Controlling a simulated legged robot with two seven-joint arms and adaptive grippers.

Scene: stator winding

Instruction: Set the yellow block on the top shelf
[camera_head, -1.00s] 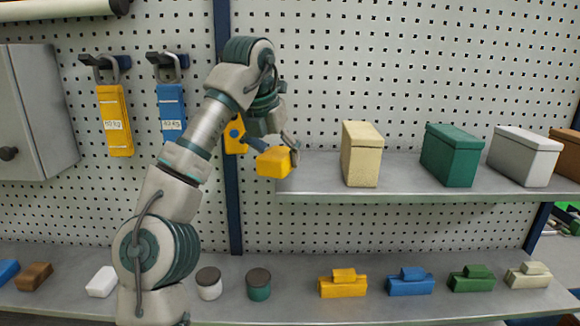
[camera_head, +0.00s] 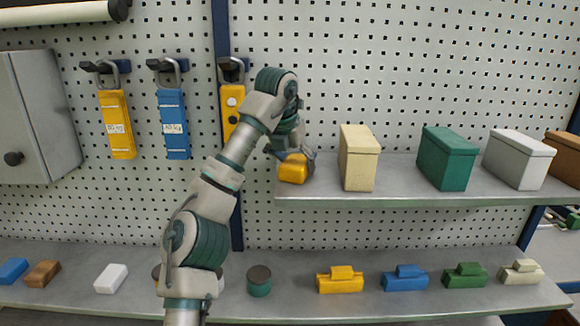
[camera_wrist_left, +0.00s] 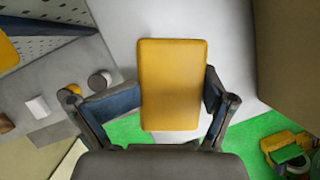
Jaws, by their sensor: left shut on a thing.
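The yellow block (camera_head: 293,172) is at the left end of the top shelf (camera_head: 420,199), just left of a cream box. My left gripper (camera_head: 297,157) is shut on it, with the fingers on its upper side. In the left wrist view the yellow block (camera_wrist_left: 172,85) sits between the two fingers of my left gripper (camera_wrist_left: 172,100), with grey shelf surface around its far end. I cannot tell whether the block touches the shelf or is held just above it. My right gripper is not in view.
A cream box (camera_head: 358,160), a green box (camera_head: 446,160) and a white box (camera_head: 517,160) stand rightward along the top shelf. The lower shelf (camera_head: 300,300) holds jars and small coloured blocks. A yellow hanging tag (camera_head: 231,108) is behind my left arm.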

